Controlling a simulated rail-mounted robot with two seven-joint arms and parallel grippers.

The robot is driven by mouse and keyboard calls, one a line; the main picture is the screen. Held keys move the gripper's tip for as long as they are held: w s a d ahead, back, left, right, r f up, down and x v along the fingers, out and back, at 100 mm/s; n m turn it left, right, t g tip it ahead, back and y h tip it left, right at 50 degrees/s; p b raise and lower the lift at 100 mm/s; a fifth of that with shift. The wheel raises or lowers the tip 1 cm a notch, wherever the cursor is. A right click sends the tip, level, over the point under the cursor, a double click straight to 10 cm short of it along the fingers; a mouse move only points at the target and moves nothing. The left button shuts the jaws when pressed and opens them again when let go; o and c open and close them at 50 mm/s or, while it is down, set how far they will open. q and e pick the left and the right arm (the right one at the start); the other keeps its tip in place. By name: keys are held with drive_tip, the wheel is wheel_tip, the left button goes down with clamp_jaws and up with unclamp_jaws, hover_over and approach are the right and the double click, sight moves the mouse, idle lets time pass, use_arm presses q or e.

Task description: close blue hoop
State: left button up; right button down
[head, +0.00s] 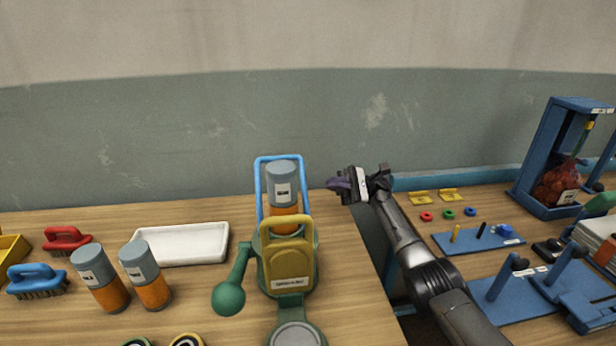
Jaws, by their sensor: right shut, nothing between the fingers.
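The blue hoop (258,187) is a light blue frame that stands upright on the green device (308,262), at the back of it. A grey-capped orange bottle (283,180) stands in front of the hoop and hides part of it. A yellow panel with a loop handle (287,264) stands in front of the bottle and hides its lower part. My right gripper (338,187) is shut and empty, to the right of the hoop and apart from it, with its fingers pointing left. My left gripper is not in view.
A green ball-ended lever (229,298) sticks out at the device's left. Two more bottles (98,278), a white tray (185,244) and brushes (67,239) stand further left. A gap separates this table from the right one, which holds a blue stand (545,165).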

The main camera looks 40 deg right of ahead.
use_arm(q)
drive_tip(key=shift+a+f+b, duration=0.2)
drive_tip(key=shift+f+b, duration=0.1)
drive_tip(key=shift+b, duration=0.1)
use_arm(e)
drive_tip(key=a+r, duration=0.6)
drive_tip(key=a, duration=0.3)
drive_tip(key=shift+r, duration=0.15)
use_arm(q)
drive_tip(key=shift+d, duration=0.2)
use_arm(e)
drive_tip(key=shift+s, duration=0.1)
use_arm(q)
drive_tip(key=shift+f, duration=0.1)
use_arm(e)
drive_tip(key=shift+a, duration=0.1)
